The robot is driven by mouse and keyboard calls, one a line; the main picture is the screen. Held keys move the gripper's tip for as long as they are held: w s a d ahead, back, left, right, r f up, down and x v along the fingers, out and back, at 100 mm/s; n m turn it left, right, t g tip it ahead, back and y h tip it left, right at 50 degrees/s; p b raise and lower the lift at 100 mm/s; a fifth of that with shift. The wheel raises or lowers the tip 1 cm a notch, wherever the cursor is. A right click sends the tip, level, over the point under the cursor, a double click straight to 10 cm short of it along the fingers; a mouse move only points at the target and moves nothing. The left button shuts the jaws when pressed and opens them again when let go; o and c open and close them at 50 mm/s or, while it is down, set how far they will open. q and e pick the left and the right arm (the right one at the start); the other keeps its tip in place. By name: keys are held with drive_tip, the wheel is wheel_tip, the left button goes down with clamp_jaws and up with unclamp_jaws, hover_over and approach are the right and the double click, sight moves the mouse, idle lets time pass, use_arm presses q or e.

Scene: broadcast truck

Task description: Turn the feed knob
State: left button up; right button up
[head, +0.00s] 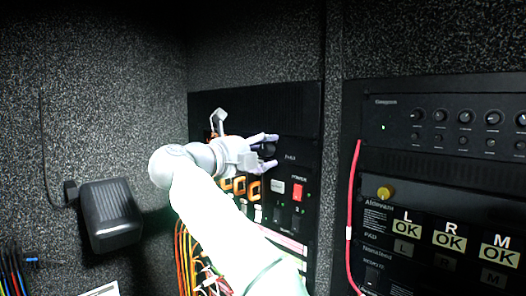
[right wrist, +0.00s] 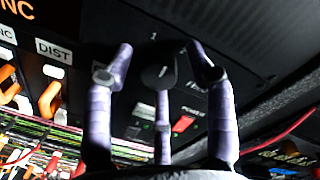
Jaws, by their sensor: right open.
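The feed knob (right wrist: 160,72) is a round black knob with a pale pointer line, on a black panel; a "1" is printed beside it. In the head view the dark knob (head: 268,150) shows between the fingertips. My right gripper (head: 270,151) is open at the panel. In the right wrist view its purple fingers (right wrist: 160,75) stand on both sides of the knob, with a third finger below it. I cannot tell whether they touch the knob. My left gripper is not in view.
A red power switch (head: 298,190) sits just right of and below the gripper. Orange connectors and cables (head: 240,187) lie below the hand. A red cable (head: 352,215) hangs by the right rack, which has small knobs (head: 465,117). A black box (head: 110,215) is on the left wall.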

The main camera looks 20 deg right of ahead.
clamp_jaws()
drive_tip(key=m+b, duration=0.1)
drive_tip(key=m, duration=0.2)
drive_tip(key=shift+w+f+m+b, duration=0.1)
drive_tip(key=shift+f+m+b, duration=0.05)
drive_tip(key=shift+m+b, duration=0.25)
drive_tip(key=shift+a+m+b, duration=0.1)
drive_tip(key=shift+m+b, duration=0.4)
drive_tip(key=shift+m, duration=1.8)
unclamp_jaws()
